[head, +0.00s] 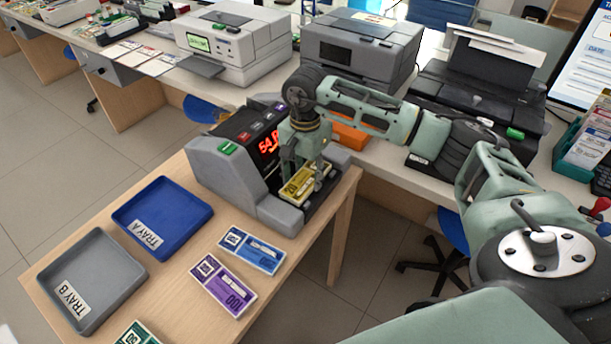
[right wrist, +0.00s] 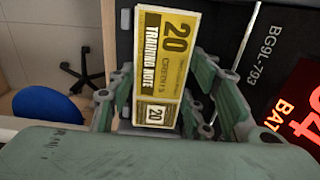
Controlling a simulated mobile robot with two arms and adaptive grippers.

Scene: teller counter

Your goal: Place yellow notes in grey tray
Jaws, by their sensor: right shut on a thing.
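The yellow notes (head: 299,186) are a bundle marked 20, at the front slot of the grey counting machine (head: 237,172). My right gripper (head: 311,174) comes down over the machine and is shut on the yellow notes. In the right wrist view the yellow notes (right wrist: 163,62) stand between the fingers, with the dark machine behind. I cannot tell whether they still touch the machine. The grey tray (head: 118,253), labelled TRAY B, lies empty at the table's left front. My left gripper is not in view.
The blue tray (head: 185,192), labelled TRAY A, lies empty beside the grey tray. Blue notes (head: 252,250), purple notes (head: 223,285) and green notes (head: 137,334) lie on the wooden table. Printers (head: 238,45) stand on the counter behind.

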